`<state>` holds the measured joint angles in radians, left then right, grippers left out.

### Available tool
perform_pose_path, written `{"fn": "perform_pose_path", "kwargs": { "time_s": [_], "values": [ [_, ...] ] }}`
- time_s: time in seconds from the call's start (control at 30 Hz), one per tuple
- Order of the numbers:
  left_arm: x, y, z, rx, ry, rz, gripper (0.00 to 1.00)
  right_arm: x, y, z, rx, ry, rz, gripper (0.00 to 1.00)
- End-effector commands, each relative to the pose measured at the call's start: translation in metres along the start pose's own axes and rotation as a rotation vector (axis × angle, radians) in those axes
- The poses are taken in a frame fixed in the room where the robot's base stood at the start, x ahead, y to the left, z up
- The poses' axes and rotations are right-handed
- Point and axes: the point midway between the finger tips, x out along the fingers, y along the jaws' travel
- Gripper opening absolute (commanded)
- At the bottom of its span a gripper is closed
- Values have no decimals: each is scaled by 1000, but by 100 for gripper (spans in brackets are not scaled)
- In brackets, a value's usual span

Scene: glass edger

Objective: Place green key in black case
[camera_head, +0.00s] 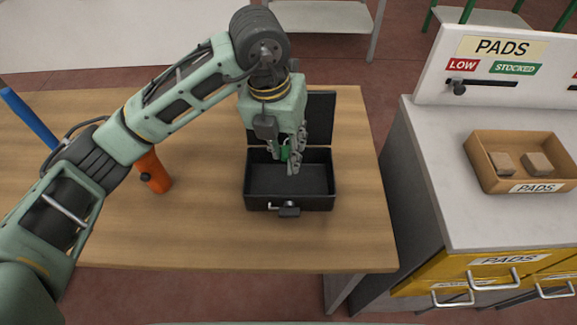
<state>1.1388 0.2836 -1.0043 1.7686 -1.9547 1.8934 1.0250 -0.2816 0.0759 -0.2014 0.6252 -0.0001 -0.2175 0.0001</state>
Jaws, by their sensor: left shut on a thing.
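The black case (262,205) stands open on the wooden table, its lid raised at the back. Its latch is at the front, and the visible inside floor looks bare. My left gripper (291,158) points down over the back part of the case. It is shut on the green key (285,152), of which only a small green part shows between the fingers. Whether the key touches the case floor I cannot tell. My right gripper is not in view.
An orange-handled tool (154,174) is on the table left of the case, partly behind my left arm. A grey counter (440,150) with a pads box (483,177) stands to the right. The table (350,220) is clear right of the case.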

Motion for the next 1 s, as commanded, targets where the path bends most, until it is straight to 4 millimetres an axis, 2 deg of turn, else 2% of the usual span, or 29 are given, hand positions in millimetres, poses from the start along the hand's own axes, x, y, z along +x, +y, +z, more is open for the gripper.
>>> {"fn": "perform_pose_path", "kwargs": {
  "time_s": [0.2,0.4,0.53,0.67,0.8,0.97,1.0],
  "values": [
    [39,5,-5,0,5,-1,8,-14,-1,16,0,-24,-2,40],
    [56,7,-6,1,3,-1,7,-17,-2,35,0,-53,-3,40],
    [72,9,-8,-1,6,-1,7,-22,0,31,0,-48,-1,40],
    [88,11,-10,1,4,-1,7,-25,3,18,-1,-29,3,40],
    [90,11,-9,2,1,0,7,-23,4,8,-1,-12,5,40],
    [92,12,-10,2,1,0,7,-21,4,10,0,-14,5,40],
    [91,11,-9,2,1,0,28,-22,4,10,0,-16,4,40]
  ]
}}
